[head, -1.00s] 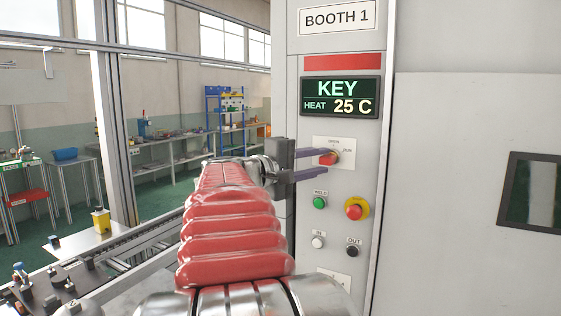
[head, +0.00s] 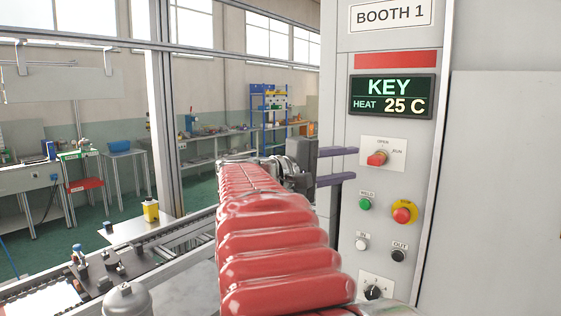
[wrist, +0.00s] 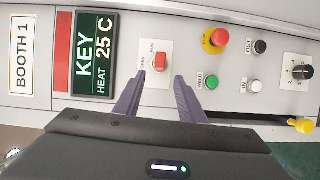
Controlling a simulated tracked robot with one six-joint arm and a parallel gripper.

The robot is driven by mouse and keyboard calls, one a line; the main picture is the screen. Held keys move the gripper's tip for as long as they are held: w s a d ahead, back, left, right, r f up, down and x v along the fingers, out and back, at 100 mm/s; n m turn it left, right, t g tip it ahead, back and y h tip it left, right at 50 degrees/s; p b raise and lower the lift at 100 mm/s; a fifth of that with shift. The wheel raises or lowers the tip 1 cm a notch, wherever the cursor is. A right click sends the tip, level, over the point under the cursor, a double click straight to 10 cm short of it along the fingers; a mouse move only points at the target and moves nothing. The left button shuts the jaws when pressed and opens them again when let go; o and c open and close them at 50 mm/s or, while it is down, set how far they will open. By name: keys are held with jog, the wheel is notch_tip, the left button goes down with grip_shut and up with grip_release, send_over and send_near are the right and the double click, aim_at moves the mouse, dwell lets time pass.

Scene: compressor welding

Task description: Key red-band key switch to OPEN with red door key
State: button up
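The key switch (head: 377,158) sits on a white plate marked OPEN and RUN, under the red band (head: 395,61) of the Booth 1 panel. A small red piece sticks out of it; I cannot tell for sure whether this is the red door key or which mark it points to. The switch also shows in the wrist view (wrist: 160,62), ahead of my fingers. My gripper (head: 354,164) is open and empty, its two purple fingers just left of the switch plate. In the wrist view (wrist: 159,79) the fingertips stand apart on either side of the switch, not closed on it.
The display (head: 392,97) reads KEY, HEAT 25 C. Below the switch are a green WELD button (head: 365,204), a red button on yellow (head: 403,212), IN and OUT buttons and a black knob (head: 373,292). A conveyor with fixtures runs at lower left.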

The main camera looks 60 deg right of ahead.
jog(key=v, duration=0.7)
jog(key=shift+a+f, duration=0.1)
jog(key=shift+a, duration=0.05)
dwell(0.4)
jog(key=w+a+f+n+t+y, duration=0.2)
jog(key=w+a+f+t+y, duration=0.25)
jog(key=a+f, duration=0.6)
jog(key=w+a+f+n+t+y, duration=0.25)
jog(key=w+a+f+t, duration=0.2)
jog(key=a+f, duration=0.55)
jog(key=a+f+t+y, duration=0.2)
jog(key=a+f+y, duration=0.2)
jog(key=a, duration=0.7)
jog(key=a+f+n+t+y, duration=0.1)
jog(key=a+f+t+y, duration=0.2)
jog(key=a+f, duration=0.4)
jog(key=a+y, duration=0.1)
jog(key=a, duration=0.4)
jog(key=shift+f+y, duration=0.25)
jog(key=shift+y, duration=0.15)
jog(key=shift+s+n, duration=0.1)
jog(key=shift+n, duration=0.15)
jog(key=shift+c, duration=0.6)
jog(key=shift+d, duration=0.15)
